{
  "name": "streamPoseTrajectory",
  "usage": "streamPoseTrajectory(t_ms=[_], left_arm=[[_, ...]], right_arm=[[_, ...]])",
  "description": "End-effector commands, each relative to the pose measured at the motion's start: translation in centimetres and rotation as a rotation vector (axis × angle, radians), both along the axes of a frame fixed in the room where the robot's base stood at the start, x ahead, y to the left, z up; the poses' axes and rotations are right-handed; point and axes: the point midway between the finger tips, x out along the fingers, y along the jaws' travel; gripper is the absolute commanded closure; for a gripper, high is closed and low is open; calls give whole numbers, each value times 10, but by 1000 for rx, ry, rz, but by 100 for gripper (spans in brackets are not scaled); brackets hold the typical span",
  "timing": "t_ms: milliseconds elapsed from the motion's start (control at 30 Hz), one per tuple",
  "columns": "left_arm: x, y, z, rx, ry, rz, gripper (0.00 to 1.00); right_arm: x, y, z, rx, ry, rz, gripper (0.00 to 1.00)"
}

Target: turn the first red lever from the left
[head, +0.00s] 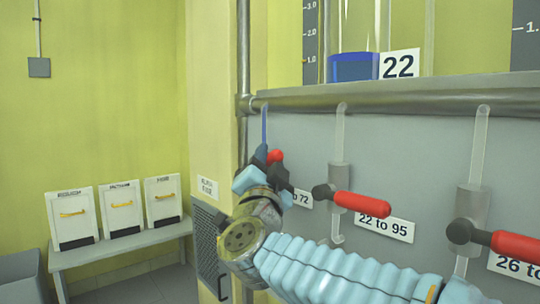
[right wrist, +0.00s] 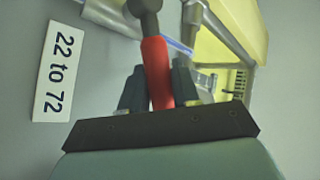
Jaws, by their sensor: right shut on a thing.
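The first red lever from the left (head: 275,156) is mostly hidden behind my right gripper (head: 262,172) in the head view; only a bit of red shows. In the right wrist view, its red handle (right wrist: 157,65) runs down from a dark hub between the two fingers of my right gripper (right wrist: 160,88), which is shut on it. A label reading 22 to 72 (right wrist: 53,68) is beside it on the grey panel. The second red lever (head: 362,204) and the third red lever (head: 515,246) point to the right. My left gripper is not in view.
A metal rail (head: 400,101) runs above the levers, with a vertical post (head: 243,60) at its left end. A vessel of blue liquid (head: 354,67) stands above, by a sign reading 22 (head: 399,64). White boxes stand on a bench (head: 125,254) at the left.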

Motion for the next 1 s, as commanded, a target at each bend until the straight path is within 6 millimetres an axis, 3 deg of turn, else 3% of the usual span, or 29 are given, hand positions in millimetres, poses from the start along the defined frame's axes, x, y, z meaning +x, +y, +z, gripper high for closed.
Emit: streamPoseTrajectory(t_ms=[333, 833, 867, 1000], left_arm=[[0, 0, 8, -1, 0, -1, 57], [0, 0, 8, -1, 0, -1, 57], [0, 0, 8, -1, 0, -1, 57], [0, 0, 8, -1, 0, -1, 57]], right_arm=[[4, 3, 9, -82, 115, 0, 100], [5, 4, 10, -98, 134, -1, 100], [5, 4, 10, -98, 134, -1, 68], [5, 4, 10, -97, 133, -1, 48]])
